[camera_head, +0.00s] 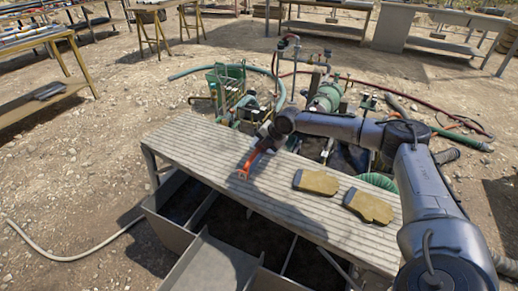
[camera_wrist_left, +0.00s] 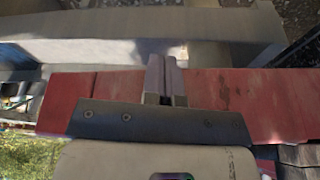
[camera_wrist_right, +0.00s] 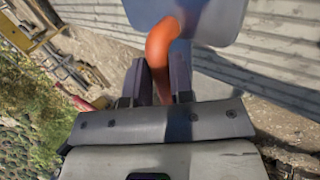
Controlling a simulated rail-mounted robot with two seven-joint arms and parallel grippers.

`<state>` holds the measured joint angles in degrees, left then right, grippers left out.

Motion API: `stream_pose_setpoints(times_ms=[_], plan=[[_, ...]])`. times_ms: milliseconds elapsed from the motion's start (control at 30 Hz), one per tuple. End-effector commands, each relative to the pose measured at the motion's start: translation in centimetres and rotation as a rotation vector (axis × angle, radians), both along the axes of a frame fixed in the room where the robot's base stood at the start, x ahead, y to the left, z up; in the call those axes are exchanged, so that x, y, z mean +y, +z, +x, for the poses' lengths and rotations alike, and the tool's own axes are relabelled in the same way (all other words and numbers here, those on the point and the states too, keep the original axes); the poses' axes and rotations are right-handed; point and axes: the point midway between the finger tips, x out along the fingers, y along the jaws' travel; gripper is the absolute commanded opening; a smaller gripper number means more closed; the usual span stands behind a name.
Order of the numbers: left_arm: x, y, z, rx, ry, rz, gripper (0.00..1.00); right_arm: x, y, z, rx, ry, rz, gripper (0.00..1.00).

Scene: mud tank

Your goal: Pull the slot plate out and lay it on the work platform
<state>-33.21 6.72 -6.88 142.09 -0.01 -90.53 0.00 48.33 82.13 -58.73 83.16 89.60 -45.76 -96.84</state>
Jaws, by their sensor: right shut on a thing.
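My right gripper (camera_head: 253,160) is over the left part of the ribbed grey work platform (camera_head: 200,150). It is shut on an orange curved handle (camera_wrist_right: 160,50). In the right wrist view the handle joins a smooth blue-grey plate (camera_wrist_right: 190,16), which I take to be the slot plate. In the head view only a small orange part (camera_head: 243,173) shows below the gripper, and the plate itself cannot be made out. I cannot tell whether it touches the platform. My left gripper (camera_wrist_left: 167,75) shows only in its wrist view, its fingers nearly together, with nothing visible between them.
Two tan gloves (camera_head: 316,181) (camera_head: 368,206) lie on the platform's right half. The open tank (camera_head: 170,230) with compartments and a sloped grey sheet (camera_head: 212,262) is in front. Pumps and hoses (camera_head: 325,98) stand behind. A red beam (camera_wrist_left: 250,95) is near my left gripper.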

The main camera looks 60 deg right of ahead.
Motion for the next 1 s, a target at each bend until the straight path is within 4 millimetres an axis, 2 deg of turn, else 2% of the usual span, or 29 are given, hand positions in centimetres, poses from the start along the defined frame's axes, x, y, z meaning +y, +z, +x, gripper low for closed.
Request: stream_pose_setpoints(times_ms=[367,1000], plan=[[0.3,-1.1,0.0,0.0,-0.006,0.009,0.0,-0.1,-0.7,0.1,-0.008,0.001,-0.002,0.0],[-0.1,-5.0,0.0,0.0,0.004,-0.005,0.0,-0.1,-4.2,0.1,-0.008,0.0,-0.002,0.0]])
